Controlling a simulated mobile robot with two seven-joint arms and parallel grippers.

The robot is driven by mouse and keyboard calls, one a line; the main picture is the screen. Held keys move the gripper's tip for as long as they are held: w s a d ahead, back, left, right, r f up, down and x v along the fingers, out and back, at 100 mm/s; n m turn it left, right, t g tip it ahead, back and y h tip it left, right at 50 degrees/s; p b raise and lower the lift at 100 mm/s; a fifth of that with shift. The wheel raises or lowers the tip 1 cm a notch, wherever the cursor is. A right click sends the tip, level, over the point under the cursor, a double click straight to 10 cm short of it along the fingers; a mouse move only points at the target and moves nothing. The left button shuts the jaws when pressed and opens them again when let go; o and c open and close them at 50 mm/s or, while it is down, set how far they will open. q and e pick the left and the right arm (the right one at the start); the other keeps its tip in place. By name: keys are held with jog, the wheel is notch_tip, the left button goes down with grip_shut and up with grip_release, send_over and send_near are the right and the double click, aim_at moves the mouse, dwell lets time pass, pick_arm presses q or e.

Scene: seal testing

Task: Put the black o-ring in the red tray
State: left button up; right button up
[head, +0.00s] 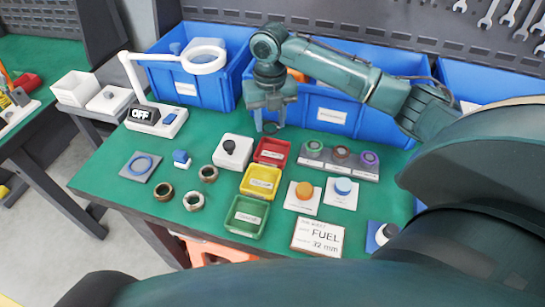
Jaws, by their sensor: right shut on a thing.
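The red tray (282,146) is on the green table, in a row above the yellow tray (249,194) and the green tray (232,227). My right gripper (269,122) points down just above the back of the red tray. It is shut on a small dark ring, which looks like the black o-ring (271,128); the ring is small and partly hidden by the fingers. The red tray looks empty apart from its label. My left gripper is not in view.
Blue bins (338,113) stand behind the trays. A rack of coloured rings (340,158) is right of the red tray, and a white box with a black knob (233,150) is left. Several metal fittings (193,201) and a blue ring on a plate (143,166) lie further left.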

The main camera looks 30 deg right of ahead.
aim_at(273, 155)
jog(key=f+n, duration=0.1)
jog(key=f, duration=0.2)
jog(key=f+n, duration=0.1)
jog(key=f, duration=0.3)
jog(key=d+f, duration=0.1)
jog(key=f, duration=0.2)
jog(key=shift+w+f+n, duration=0.25)
jog(key=shift+f+n, duration=0.1)
jog(key=shift+n, duration=0.05)
jog(key=shift+f, duration=0.2)
jog(key=o, duration=0.7)
jog(key=shift+o, duration=0.2)
notch_tip(273, 155, up, 12)
jog(key=shift+r, duration=0.2)
